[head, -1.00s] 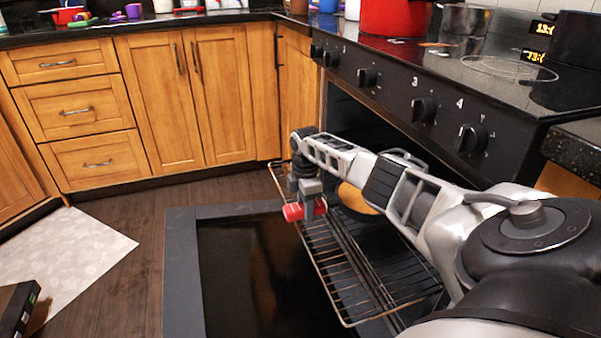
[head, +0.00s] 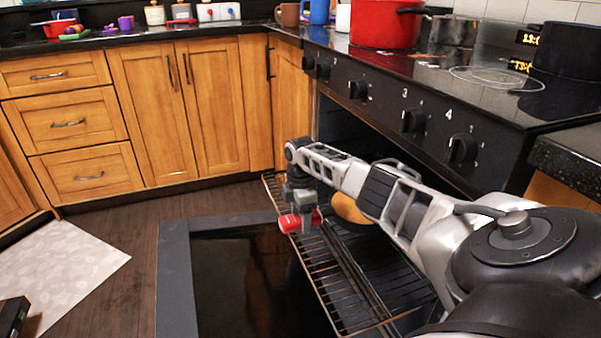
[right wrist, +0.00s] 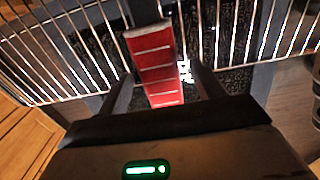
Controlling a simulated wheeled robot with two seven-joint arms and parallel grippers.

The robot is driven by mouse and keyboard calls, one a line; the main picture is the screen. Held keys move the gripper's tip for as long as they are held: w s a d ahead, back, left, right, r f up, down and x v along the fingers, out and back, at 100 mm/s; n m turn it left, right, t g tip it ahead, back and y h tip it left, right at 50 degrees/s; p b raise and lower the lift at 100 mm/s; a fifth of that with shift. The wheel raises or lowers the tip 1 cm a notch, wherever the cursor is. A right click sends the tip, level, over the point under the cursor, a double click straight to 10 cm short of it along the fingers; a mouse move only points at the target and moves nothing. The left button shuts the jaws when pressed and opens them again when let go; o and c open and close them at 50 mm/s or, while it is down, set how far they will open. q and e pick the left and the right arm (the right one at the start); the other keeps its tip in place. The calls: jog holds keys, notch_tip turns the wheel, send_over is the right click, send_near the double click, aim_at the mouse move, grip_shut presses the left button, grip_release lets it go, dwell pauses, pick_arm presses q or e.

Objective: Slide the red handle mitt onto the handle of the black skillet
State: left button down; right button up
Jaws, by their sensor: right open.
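The red handle mitt (head: 291,223) is at the left side of the pulled-out oven rack in the head view. In the right wrist view the mitt (right wrist: 155,65) is a long red strip with pale cross lines. My right gripper (right wrist: 163,74) is open, with one finger on each side of the mitt. In the head view my right gripper (head: 302,217) points down at the mitt and partly covers it. The skillet (head: 352,208), with a yellow-orange inside, is on the rack, partly behind my right arm. Its handle is hidden, so I cannot tell whether the mitt is around it. My left gripper is not in view.
The oven door (head: 175,290) is open below the wire rack (head: 345,300). The stove's front with several knobs (head: 413,120) is above the oven. A red pot (head: 383,25) stands on the stovetop. Bare floor (head: 140,265) is left of the door, beside a pale mat (head: 60,270).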

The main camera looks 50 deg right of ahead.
notch_tip(320, 180, up, 7)
jog(key=p, duration=0.6)
jog(key=shift+f, duration=0.15)
jog(key=shift+r+p, duration=0.85)
pick_arm(q)
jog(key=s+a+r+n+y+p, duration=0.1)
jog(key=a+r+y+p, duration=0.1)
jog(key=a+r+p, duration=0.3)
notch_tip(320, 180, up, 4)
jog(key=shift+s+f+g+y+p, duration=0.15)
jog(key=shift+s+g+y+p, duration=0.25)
jog(key=shift+p, duration=0.6)
pick_arm(e)
notch_tip(320, 180, up, 7)
jog(key=shift+r, duration=0.15)
